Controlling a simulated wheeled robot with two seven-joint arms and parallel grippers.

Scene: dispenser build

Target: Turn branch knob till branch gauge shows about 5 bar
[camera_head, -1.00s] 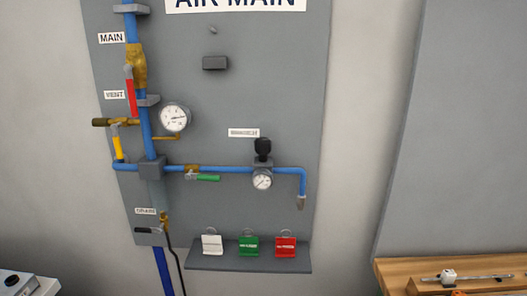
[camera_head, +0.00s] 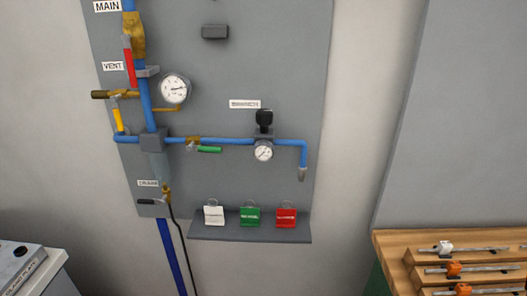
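The black branch knob (camera_head: 264,118) sits on top of the regulator on the blue branch pipe, under a small white label (camera_head: 244,104). The branch gauge (camera_head: 263,152) is a small white round dial just below the knob; its reading is too small to tell. A larger main gauge (camera_head: 174,89) is at the upper left of the board. Neither of my grippers is in view, and nothing touches the knob.
A green-handled valve (camera_head: 209,149) lies left of the regulator. White (camera_head: 213,215), green (camera_head: 250,216) and red (camera_head: 286,217) tags hang above a grey shelf (camera_head: 235,234). A wooden rack (camera_head: 394,250) stands at lower right, a grey-white unit (camera_head: 40,275) at lower left.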

